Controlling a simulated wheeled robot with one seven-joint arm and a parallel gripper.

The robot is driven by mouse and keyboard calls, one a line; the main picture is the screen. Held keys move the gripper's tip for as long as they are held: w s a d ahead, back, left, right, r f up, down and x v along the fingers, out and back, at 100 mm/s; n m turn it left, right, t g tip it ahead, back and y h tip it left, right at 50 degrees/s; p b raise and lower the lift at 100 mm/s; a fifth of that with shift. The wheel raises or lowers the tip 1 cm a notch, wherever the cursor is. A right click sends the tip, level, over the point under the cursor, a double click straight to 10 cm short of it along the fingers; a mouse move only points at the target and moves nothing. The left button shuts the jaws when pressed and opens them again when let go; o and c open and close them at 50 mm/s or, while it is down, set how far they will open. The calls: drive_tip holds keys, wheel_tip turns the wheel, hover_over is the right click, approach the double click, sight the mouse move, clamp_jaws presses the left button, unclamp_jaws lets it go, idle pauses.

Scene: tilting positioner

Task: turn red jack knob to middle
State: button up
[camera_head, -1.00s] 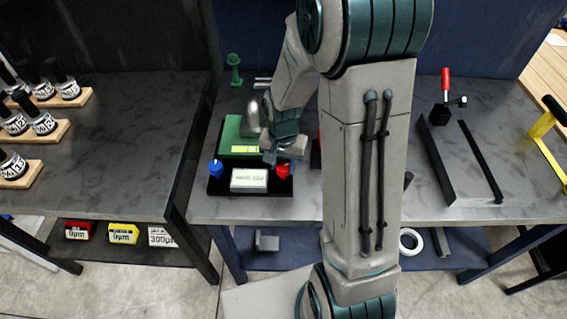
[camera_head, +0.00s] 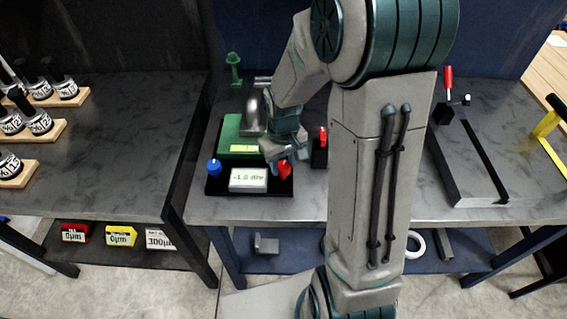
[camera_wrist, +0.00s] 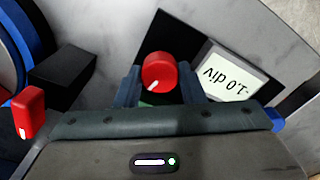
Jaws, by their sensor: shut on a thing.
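The red jack knob (camera_wrist: 158,72) sits on the front right of the black base (camera_head: 225,188) of the tilting positioner; it also shows in the head view (camera_head: 284,170). A white pointer line on it points toward the lower left in the wrist view. My gripper (camera_wrist: 160,84) is shut on the red knob, with one finger on each side. The display (camera_head: 248,179) reads -1.0 div and appears upside down in the wrist view (camera_wrist: 231,78). The blue knob (camera_head: 214,168) is on the base's left side. The green platform (camera_head: 232,140) is behind the display.
A small black block with a red lever (camera_head: 322,136) stands just right of my gripper. A green stand (camera_head: 234,68) is at the back. A grey rail block (camera_head: 470,165) lies to the right. Bare bench (camera_head: 205,205) shows in front of the base.

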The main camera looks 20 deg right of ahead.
sight(283, 166)
drive_tip(key=shift+n, duration=1.1)
drive_tip(key=o, duration=1)
wheel_tip(283, 166, up, 14)
drive_tip(key=shift+f+b, duration=0.1)
drive_tip(key=shift+b, duration=0.35)
drive_tip(key=s+m+t, duration=0.1)
drive_tip(key=s, duration=0.3)
drive_tip(key=s+m+t, duration=0.1)
drive_tip(key=s+m, duration=0.1)
drive_tip(key=s, duration=0.3)
drive_tip(key=s+r+m+t, duration=0.1)
drive_tip(key=s+m, duration=0.1)
drive_tip(key=s, duration=0.3)
drive_tip(key=shift+s+a, duration=0.1)
